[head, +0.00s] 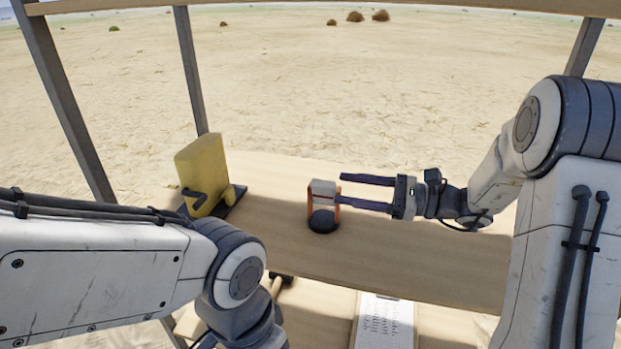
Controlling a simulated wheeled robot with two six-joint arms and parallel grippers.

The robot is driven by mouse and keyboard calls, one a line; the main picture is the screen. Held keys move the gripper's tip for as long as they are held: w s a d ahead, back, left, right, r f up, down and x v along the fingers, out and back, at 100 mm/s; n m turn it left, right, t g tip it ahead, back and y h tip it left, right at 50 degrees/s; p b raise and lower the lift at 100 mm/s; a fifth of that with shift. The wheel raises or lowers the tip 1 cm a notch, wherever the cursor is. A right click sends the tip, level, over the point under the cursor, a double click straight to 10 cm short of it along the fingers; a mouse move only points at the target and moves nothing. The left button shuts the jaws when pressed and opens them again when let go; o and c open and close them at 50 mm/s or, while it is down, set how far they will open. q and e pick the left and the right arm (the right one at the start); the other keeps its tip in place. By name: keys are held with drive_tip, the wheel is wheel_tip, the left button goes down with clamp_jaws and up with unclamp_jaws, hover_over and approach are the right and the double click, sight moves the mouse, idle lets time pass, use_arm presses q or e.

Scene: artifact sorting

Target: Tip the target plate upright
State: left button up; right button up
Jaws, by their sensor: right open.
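A yellow plate (203,168) stands close to upright on a dark base at the left end of the wooden table (400,255). A dark bent handle shows on its front. A small device (322,190) with a pale top, orange sides and a round black base stands near the table's middle. My right gripper (354,191) is open, its two dark fingers pointing left. In the picture the lower finger reaches the device's right side; I cannot tell if they touch. My left arm fills the lower left, and its gripper is not visible.
A sheet with writing (384,322) lies on a lower surface in front of the table. Metal posts (190,70) stand at the back and sides. The table is bare to the right of the device. Sandy ground lies beyond.

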sight(312, 183)
drive_tip(key=p+x, duration=0.1)
drive_tip(key=x, duration=0.7)
drive_tip(key=shift+a, duration=0.35)
clamp_jaws()
